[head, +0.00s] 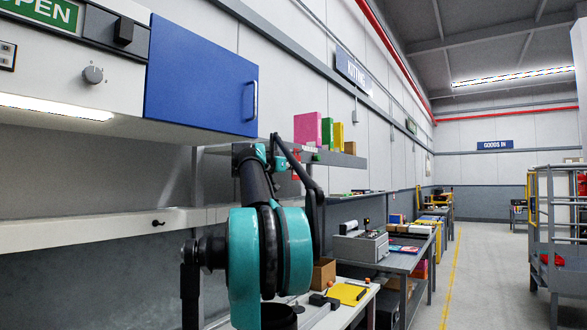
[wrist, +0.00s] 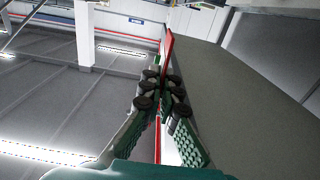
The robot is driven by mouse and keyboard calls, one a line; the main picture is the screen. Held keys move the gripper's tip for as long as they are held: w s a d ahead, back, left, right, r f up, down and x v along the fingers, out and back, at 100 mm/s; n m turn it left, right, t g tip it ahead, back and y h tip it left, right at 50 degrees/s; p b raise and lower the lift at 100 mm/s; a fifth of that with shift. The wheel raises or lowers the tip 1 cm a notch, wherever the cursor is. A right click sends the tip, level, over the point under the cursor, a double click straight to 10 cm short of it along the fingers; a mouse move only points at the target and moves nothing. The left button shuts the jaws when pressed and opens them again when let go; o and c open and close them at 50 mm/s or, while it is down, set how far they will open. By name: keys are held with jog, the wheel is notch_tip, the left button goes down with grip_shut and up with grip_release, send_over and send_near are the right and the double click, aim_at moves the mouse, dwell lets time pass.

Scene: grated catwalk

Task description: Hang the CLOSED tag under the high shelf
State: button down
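My gripper (wrist: 162,92) is shut on a thin red and white tag (wrist: 168,48), seen almost edge-on in the wrist view. The tag sticks out beyond the fingertips, and a red strip of it shows between the fingers. Its lettering cannot be read. In the head view a small red part of the tag (head: 296,165) shows by my gripper, at the left part of the grey high shelf (head: 345,160). My arm hides part of the shelf there. A broad grey surface (wrist: 235,85) lies close to the right of the gripper; I cannot tell which shelf face it is.
Pink (head: 308,129), green and yellow boxes stand on the shelf. A blue cabinet door (head: 200,75) is to its left, with a green OPEN sign (head: 42,10) at top left. A workbench (head: 365,300) with small items is below. The aisle (head: 480,270) at right is clear.

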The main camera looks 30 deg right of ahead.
jog(key=c, duration=2.3)
grip_release()
jog(key=o, duration=0.7)
jog(key=shift+c, duration=0.2)
jog(key=v, duration=1.2)
jog(key=shift+f, duration=0.1)
